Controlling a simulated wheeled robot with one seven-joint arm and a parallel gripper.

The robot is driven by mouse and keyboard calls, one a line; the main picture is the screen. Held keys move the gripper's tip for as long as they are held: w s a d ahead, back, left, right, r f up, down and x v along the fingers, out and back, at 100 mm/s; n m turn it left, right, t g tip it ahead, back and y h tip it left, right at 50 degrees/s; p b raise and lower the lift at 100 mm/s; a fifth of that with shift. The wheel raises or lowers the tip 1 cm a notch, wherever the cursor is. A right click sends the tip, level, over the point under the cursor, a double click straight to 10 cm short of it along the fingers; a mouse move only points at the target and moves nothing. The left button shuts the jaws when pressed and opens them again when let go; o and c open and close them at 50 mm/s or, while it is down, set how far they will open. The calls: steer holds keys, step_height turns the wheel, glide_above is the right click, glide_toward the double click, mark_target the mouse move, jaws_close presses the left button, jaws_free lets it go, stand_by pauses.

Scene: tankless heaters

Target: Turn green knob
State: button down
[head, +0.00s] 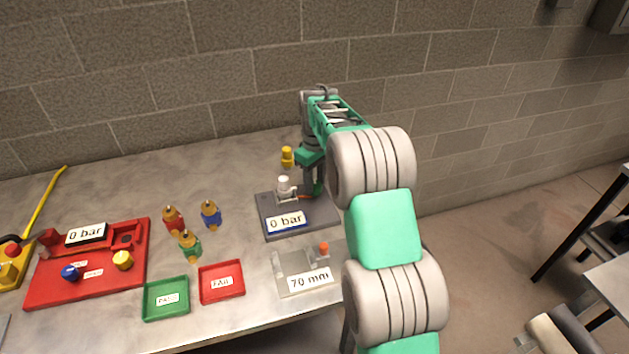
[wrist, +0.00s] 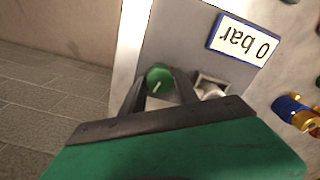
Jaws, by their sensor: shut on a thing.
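The green knob (wrist: 158,75) is round with a pale mark and sits on the grey base plate (wrist: 190,30). In the wrist view it lies between the fingertips of my gripper (wrist: 160,82), which is shut on it. In the head view my gripper (head: 314,186) reaches down at the right side of the grey plate (head: 268,228), and my arm hides much of the knob's surroundings. A "0 bar" display (head: 287,221) is on the plate's front edge, and it also shows upside down in the wrist view (wrist: 243,38).
A white-topped fitting (head: 284,186) stands beside my gripper on the plate. A yellow-topped part (head: 287,157) is behind. Red, blue and green brass fittings (head: 190,242), green (head: 166,310) and red (head: 222,291) trays, a red fixture (head: 95,278) and a 70 mm gauge (head: 308,280) occupy the table.

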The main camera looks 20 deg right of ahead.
mark_target(315, 184)
steer(key=m, duration=1)
stand_by(0.5)
steer(key=c, duration=0.9)
jaws_free()
step_height(315, 184, up, 7)
steer(key=shift+r+b, duration=0.15)
steer(key=shift+b, duration=0.35)
steer(key=shift+r, duration=0.3)
